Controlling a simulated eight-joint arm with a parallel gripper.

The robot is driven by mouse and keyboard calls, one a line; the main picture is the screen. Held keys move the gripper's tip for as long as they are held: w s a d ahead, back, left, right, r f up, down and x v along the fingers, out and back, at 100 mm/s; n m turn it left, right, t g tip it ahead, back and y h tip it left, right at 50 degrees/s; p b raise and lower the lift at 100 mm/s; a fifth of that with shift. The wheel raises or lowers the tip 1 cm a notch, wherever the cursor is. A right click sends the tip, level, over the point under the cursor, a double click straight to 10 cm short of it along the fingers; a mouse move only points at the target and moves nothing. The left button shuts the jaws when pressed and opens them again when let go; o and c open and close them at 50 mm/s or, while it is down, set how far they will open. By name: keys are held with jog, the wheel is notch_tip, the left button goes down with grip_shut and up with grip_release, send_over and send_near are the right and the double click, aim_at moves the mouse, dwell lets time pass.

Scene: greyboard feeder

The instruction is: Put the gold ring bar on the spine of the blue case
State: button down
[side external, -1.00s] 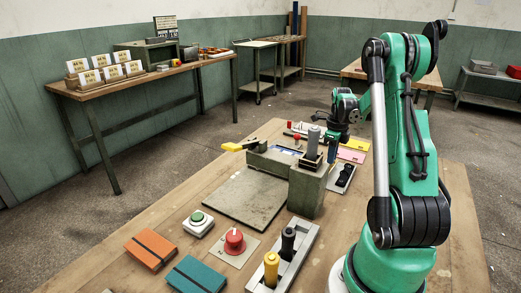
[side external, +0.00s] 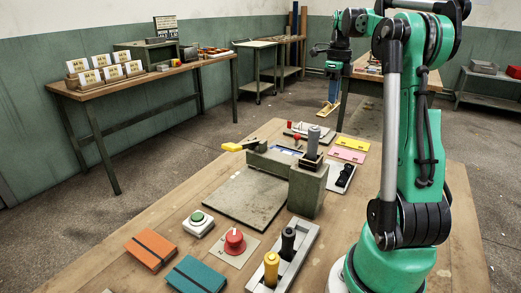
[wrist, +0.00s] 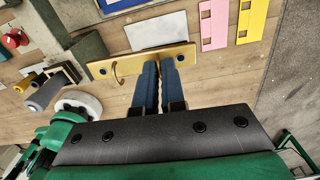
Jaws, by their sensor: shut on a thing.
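My gripper (side external: 332,98) is raised high past the far end of the bench in the side view. Its two blue fingers (wrist: 158,72) are shut on the gold ring bar (wrist: 140,58), a flat bar with a hole near each end and a thin ring towards its left. In the side view the bar (side external: 328,111) hangs at the fingertips, clear of the bench.
Pink (side external: 347,155) and yellow (side external: 352,144) strips lie on the bench near a black piece (side external: 345,176). A grey feeder block (side external: 308,190) with a post stands beside them. Orange (side external: 151,250) and teal (side external: 195,275) notebooks, a green button (side external: 198,219) and a red knob (side external: 235,240) lie in front.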

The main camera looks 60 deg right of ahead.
jog(key=shift+n, duration=0.3)
jog(key=w+f, duration=0.3)
jog(key=w+a+f, duration=0.1)
jog(key=w+f, duration=0.3)
jog(key=w+a+f, duration=0.1)
jog(key=w+f, duration=0.2)
jog(key=w, duration=0.1)
jog(key=shift+w+a+f, duration=0.1)
jog(key=shift+w+f, duration=0.05)
jog(key=shift+f, duration=2.35)
jog(key=shift+f, duration=0.65)
jog(key=c, duration=0.9)
grip_release()
jog(key=shift+r, duration=0.15)
